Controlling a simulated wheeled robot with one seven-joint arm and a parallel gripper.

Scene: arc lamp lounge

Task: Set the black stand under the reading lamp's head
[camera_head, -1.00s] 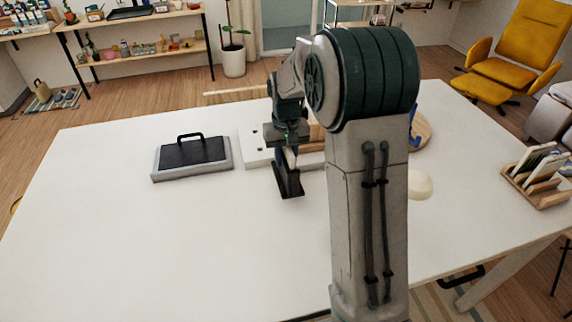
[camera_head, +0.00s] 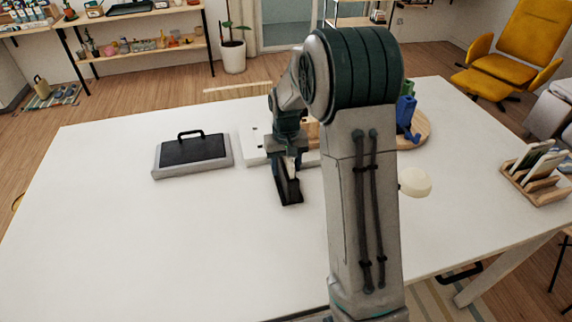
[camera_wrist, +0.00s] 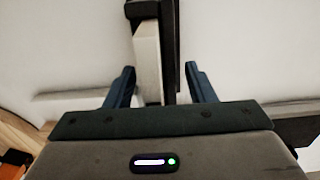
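The black stand (camera_head: 290,192) is at my gripper (camera_head: 287,160), above or on the middle of the white table; whether its foot touches cannot be told. It looks tilted. In the wrist view, the stand (camera_wrist: 169,45), with a pale strip along it, runs between the two blue fingers of my gripper (camera_wrist: 160,80). The reading lamp's cream head (camera_head: 416,182) shows just right of my arm. The rest of the lamp is hidden behind my arm.
A grey-black case with a handle (camera_head: 192,153) lies left of the stand. A white block (camera_head: 251,148) is behind my gripper. A round wooden board (camera_head: 424,136) with blue and green items stands behind my arm. A wooden rack (camera_head: 541,186) is at right. The table's front left is clear.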

